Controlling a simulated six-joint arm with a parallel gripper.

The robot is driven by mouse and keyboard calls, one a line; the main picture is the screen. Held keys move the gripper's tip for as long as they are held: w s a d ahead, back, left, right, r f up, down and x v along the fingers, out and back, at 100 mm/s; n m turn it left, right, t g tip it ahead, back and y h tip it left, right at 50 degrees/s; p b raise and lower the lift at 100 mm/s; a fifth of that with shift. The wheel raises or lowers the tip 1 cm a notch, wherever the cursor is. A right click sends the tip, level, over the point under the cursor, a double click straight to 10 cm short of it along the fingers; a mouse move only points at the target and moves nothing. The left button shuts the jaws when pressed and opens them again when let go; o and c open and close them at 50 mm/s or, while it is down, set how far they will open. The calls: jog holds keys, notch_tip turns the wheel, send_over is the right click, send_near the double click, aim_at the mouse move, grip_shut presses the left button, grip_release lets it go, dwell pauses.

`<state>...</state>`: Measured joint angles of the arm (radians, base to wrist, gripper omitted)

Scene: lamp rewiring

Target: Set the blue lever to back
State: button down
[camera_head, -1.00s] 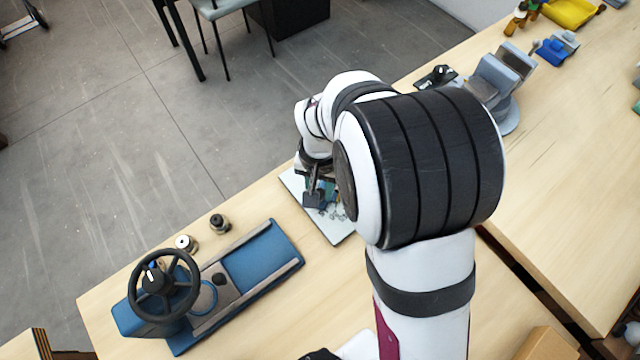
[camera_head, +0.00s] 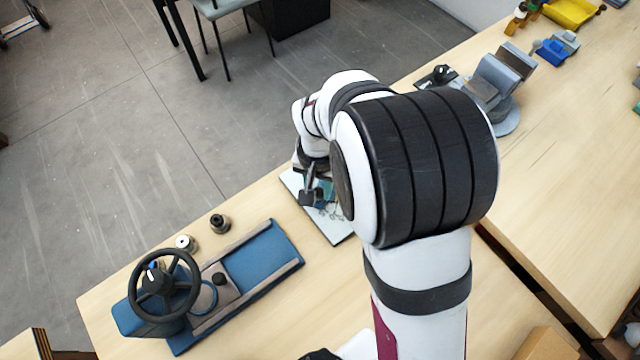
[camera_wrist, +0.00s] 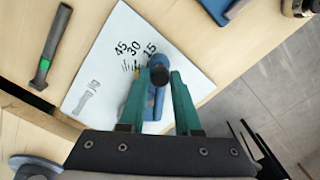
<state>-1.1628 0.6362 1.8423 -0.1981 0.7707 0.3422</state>
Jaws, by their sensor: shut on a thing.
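The plate is printed with 45, 30 and 15 beside the lever. My gripper (camera_wrist: 157,78) has its two teal fingers on either side of the lever, shut on it near the knob. The lever's base is partly hidden by the gripper. In the head view my gripper (camera_head: 313,193) is over the white plate (camera_head: 339,236), and my arm hides much of the plate and the lever.
A blue unit with a black steering wheel (camera_head: 164,285) is left of the plate on the table (camera_head: 250,205). Two small knobs (camera_head: 219,223) stand behind it. In the wrist view a green-and-black handled tool (camera_wrist: 45,65) lies beside the plate. A grey device (camera_head: 492,85) stands at the right.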

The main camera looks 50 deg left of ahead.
jog(key=a+m, duration=0.3)
jog(key=shift+s+a, duration=0.3)
jog(key=shift+s, duration=0.05)
jog(key=shift+w+a+m, duration=0.15)
jog(key=shift+a+m, duration=0.8)
jog(key=shift+w+a+m, duration=0.15)
jog(key=shift+a+m, duration=0.75)
jog(key=shift+m, duration=0.05)
jog(key=c, duration=0.6)
grip_release()
notch_tip(320, 180, up, 16)
